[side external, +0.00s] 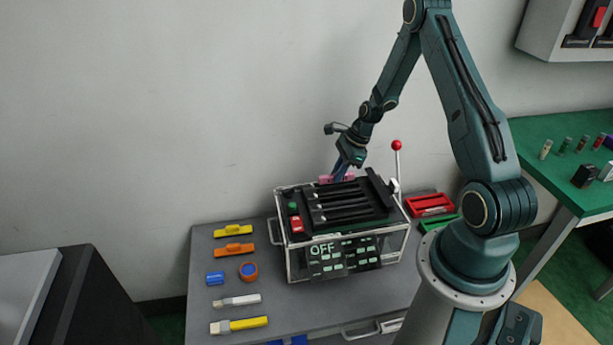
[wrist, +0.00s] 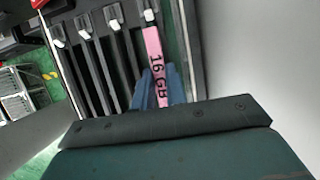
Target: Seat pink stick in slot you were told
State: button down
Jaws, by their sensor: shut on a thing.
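The pink stick (wrist: 153,45), marked "16 GB", is between the blue fingers of my gripper (wrist: 160,85). In the wrist view it lies along the rightmost slot, its far end close to a white latch (wrist: 149,16). I cannot tell how deep it sits. In the side view my gripper (side external: 345,166) points down at the back edge of the slotted black board (side external: 345,205), with a bit of the pink stick (side external: 324,179) showing beside it. The other slots look empty.
The board tops a clear-walled box with an "OFF" display (side external: 322,249). A red-knobbed lever (side external: 397,146) rises at its right. Red (side external: 431,204) and green trays lie to the right. Several coloured sticks and a round orange-blue item (side external: 248,270) lie on the grey table at left.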

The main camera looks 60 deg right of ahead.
jog(key=shift+f, duration=0.35)
jog(key=c, duration=1.3)
grip_release()
jog(key=shift+c, duration=0.2)
jog(key=shift+r, duration=0.1)
jog(key=v, duration=1.3)
jog(key=shift+r, duration=0.3)
jog(key=shift+s+d, duration=0.1)
